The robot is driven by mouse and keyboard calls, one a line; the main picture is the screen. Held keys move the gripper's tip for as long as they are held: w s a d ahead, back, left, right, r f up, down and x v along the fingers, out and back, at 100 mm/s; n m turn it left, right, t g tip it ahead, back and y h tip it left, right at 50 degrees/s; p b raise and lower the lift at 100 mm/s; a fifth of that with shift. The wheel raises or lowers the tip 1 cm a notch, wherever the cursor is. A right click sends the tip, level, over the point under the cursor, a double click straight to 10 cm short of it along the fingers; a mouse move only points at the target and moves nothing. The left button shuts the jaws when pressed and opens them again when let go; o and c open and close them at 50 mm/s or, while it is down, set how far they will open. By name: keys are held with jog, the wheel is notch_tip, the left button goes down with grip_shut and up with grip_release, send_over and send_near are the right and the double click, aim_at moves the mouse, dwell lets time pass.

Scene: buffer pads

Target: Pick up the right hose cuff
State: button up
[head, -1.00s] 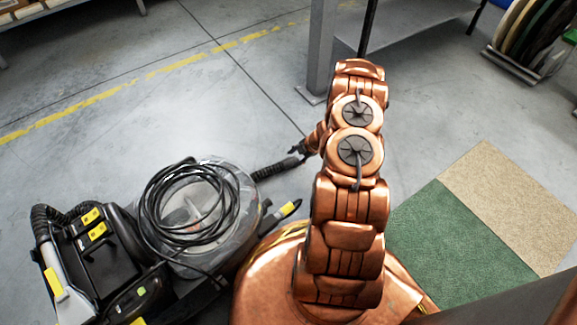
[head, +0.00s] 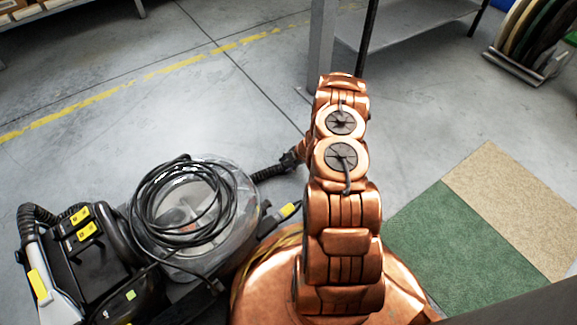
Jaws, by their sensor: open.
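The right hose cuff (head: 269,172) is the black, ribbed piece sticking out to the right of the cleaning machine (head: 255,205) at the picture's left. My gripper (head: 290,160), small and dark, is at the cuff's right end, just left of my copper arm. It is open. The fingers and the cuff end are both dark and overlap in the picture, so I cannot tell whether they touch. My arm hides part of the wrist.
A coil of black cable (head: 147,207) lies on the machine's clear round top. A grey post (head: 322,45) stands behind my arm. A green mat (head: 455,250) and a beige mat (head: 510,205) lie to the right. The floor beyond the machine is clear.

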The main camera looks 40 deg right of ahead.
aim_at(282, 163)
jog(key=c, duration=0.8)
jog(key=shift+r+p, duration=1.25)
jog(key=shift+r, duration=0.6)
jog(key=shift+s+r, duration=0.1)
jog(key=shift+s, duration=0.2)
jog(key=s+a+p, duration=0.1)
jog(key=s, duration=0.3)
jog(key=s+a+p, duration=0.1)
jog(key=s+p, duration=0.1)
jog(key=s, duration=0.3)
jog(key=s+r+p, duration=0.1)
jog(key=s, duration=0.3)
jog(key=shift+s+a+r+p, duration=0.1)
jog(key=shift+s+a+p, duration=0.1)
jog(key=shift+a+p, duration=0.2)
jog(key=shift+s+a, duration=0.25)
jog(key=shift+s, duration=0.65)
